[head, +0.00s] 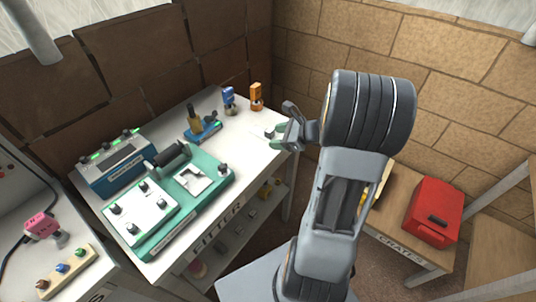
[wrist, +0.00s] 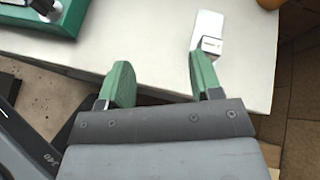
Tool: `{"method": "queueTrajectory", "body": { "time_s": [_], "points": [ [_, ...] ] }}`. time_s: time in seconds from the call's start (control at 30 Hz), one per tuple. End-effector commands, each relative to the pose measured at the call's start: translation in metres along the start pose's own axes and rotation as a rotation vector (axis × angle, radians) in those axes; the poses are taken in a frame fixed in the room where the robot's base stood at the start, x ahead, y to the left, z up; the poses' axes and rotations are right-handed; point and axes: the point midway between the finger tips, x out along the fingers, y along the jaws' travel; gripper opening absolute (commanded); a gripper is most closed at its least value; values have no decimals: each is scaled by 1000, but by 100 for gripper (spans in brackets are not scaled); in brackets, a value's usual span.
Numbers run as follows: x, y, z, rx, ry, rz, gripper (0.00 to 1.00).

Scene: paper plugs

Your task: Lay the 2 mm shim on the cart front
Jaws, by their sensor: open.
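My gripper (head: 276,133) is open over the right end of the white-topped bench, and its two green fingers also show in the wrist view (wrist: 160,82). Nothing is between the fingers. A thin pale strip with a small block at its near end (wrist: 208,27) lies on the bench just beyond the right finger in the wrist view, apart from it. It may be the shim; I cannot read any thickness mark. I cannot tell which surface is the cart front.
A teal machine (head: 218,193) and a blue box (head: 115,163) stand on the bench's left. Blue (head: 229,100) and orange (head: 256,97) items stand at the back. A red box (head: 437,212) sits on a wooden table at right. The bench middle is fairly clear.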

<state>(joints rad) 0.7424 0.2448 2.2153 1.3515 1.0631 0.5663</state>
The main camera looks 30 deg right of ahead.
Motion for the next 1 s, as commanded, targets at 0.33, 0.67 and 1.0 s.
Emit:
{"method": "queueTrajectory", "body": {
  "time_s": [0.33, 0.67, 1.0],
  "points": [
    [-11, 162, 74, -1376, 261, 669, 59],
    [-46, 188, 84, -2149, 385, 920, 59],
    [-50, 188, 85, -2227, 404, 944, 59]
  ]
}}
